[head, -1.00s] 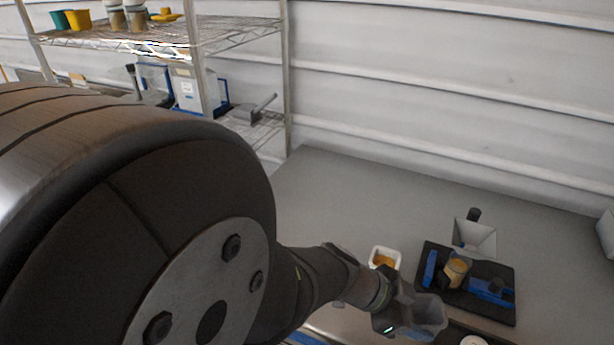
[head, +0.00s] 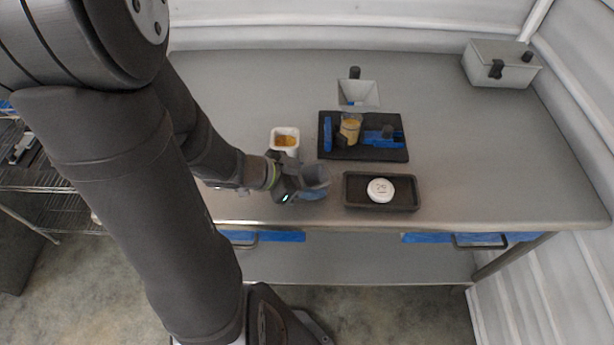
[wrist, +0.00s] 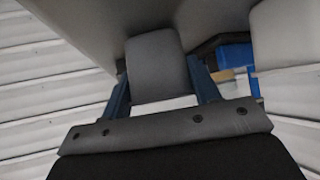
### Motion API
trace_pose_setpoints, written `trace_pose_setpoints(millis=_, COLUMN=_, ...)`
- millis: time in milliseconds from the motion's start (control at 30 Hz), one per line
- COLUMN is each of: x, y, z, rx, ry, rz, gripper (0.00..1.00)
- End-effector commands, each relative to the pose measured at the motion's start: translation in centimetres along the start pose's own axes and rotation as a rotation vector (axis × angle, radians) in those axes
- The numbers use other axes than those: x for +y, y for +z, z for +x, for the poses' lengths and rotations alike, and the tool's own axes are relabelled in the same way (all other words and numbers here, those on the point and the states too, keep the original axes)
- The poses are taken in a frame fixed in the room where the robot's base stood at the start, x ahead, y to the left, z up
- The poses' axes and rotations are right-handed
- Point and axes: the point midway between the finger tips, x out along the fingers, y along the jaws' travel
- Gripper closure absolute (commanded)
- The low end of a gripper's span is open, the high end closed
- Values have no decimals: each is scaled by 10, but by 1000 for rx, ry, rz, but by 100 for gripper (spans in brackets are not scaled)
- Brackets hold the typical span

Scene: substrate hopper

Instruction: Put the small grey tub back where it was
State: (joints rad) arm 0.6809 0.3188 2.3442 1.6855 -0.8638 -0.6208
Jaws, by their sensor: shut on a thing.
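My gripper (head: 286,184) is shut on the small grey tub (head: 316,176), which it holds by its side near the table's front edge. The tub looks upright with its opening facing up. In the wrist view, the grey tub (wrist: 160,68) fills the space between the two blue fingers.
A white tub with orange contents (head: 285,147) stands close behind my gripper. To the right are a black mat (head: 370,154) with a jar (head: 350,127) and blue parts, a grey hopper (head: 358,95), and a dark tray (head: 410,203) with a white disc.

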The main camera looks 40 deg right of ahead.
Motion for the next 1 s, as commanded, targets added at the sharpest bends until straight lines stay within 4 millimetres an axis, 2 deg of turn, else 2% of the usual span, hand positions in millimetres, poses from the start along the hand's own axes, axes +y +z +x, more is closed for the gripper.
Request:
trace_pose_setpoints(millis=367, x=0, y=2, z=2, rx=0, ry=0, rz=-2, gripper=62)
trace_pose_setpoints(millis=400, x=0, y=3, z=2, rx=1, ry=0, rz=-1, gripper=42)
trace_pose_setpoints(millis=500, x=0, y=3, z=2, rx=1, ry=-1, rz=0, gripper=22)
trace_pose_setpoints(millis=867, x=0, y=1, z=1, rx=1, ry=-1, rz=1, gripper=22)
trace_pose_setpoints(millis=1000, x=-1, y=-1, z=-9, rx=2, ry=-4, rz=1, gripper=22)
